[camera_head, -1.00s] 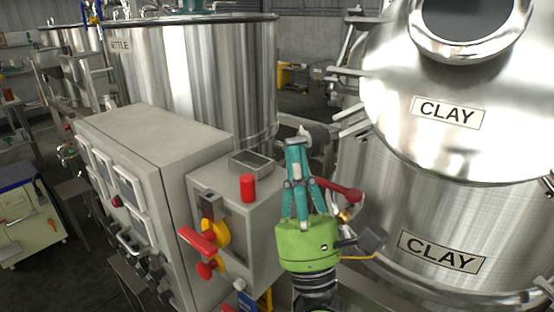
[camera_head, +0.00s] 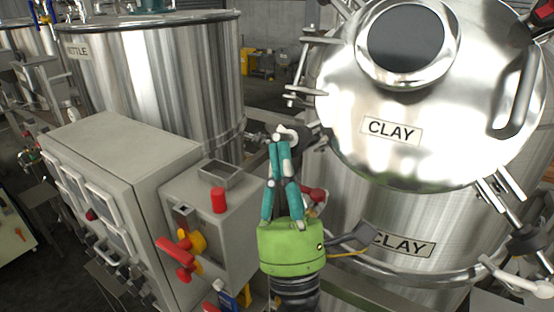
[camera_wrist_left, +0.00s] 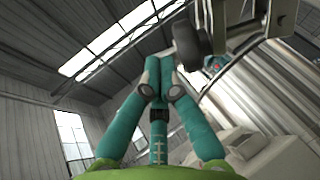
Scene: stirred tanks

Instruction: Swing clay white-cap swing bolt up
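The clay tank's domed steel lid (camera_head: 440,150) and its body (camera_head: 350,215) both carry CLAY labels. A swing bolt with a dark round part (camera_head: 525,240) hangs at the lid's lower right, with a pale, whitish piece (camera_head: 520,280) below it. I cannot tell for sure which bolt has the white cap. My left gripper (camera_head: 278,145) points up left of the tank, its teal fingers drawn together with nothing visible between them. A dark knob (camera_head: 305,140) with a pale curved piece is just behind the fingertips; a dark knob (camera_wrist_left: 188,45) also shows beside them in the left wrist view. My right gripper is not in view.
A grey control cabinet (camera_head: 120,145) and a smaller box with a red button (camera_head: 218,200) stand to the left. A red-ended handle (camera_head: 316,195) is close behind my fingers. The kettle tank (camera_head: 150,70) stands behind. Steel lugs (camera_head: 500,185) stick out from the clay lid's rim.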

